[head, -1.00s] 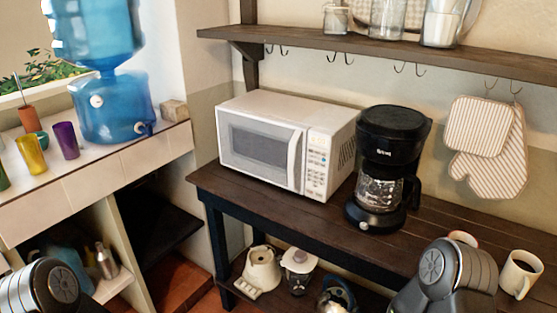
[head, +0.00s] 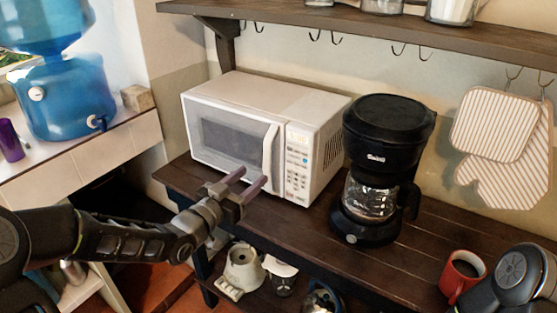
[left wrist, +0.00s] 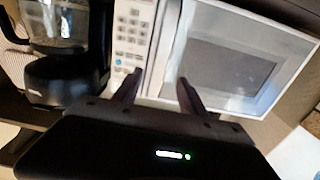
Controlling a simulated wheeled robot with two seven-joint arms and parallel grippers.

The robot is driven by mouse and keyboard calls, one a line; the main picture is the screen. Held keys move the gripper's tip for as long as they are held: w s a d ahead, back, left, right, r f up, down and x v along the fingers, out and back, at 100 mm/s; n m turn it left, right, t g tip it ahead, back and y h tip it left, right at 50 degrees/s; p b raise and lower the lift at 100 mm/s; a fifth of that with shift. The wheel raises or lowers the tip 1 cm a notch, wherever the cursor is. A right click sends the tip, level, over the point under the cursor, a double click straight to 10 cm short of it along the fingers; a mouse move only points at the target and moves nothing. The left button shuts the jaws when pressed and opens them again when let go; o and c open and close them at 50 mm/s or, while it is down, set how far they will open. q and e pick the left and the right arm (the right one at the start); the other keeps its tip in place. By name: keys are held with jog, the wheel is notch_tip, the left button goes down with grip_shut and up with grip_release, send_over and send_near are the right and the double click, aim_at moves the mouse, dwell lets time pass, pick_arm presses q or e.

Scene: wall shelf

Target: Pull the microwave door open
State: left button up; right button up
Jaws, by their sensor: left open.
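The white microwave (head: 262,95) stands on the dark wooden table, with its door (head: 228,138) shut. Its upright white handle (head: 270,157) is at the door's right edge, beside the keypad. My left gripper (head: 247,182) is open and empty, in front of the lower part of the handle, and looks apart from it. In the left wrist view, the fingers of my left gripper (left wrist: 157,88) point at the microwave (left wrist: 225,55), one on each side of the handle (left wrist: 164,50) in the picture. My right gripper is out of view; only part of my right arm shows at the lower right.
A black coffee maker (head: 382,165) stands close to the microwave's right side. A red mug (head: 460,275) is near my right arm. A wooden shelf (head: 300,24) with hooks hangs above. Bare tabletop (head: 300,222) lies in front of the microwave.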

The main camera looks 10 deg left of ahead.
aim_at(265, 165)
pick_arm(q)
jog(key=shift+p+x, duration=0.55)
jog(key=shift+x, duration=3.4)
grip_shut()
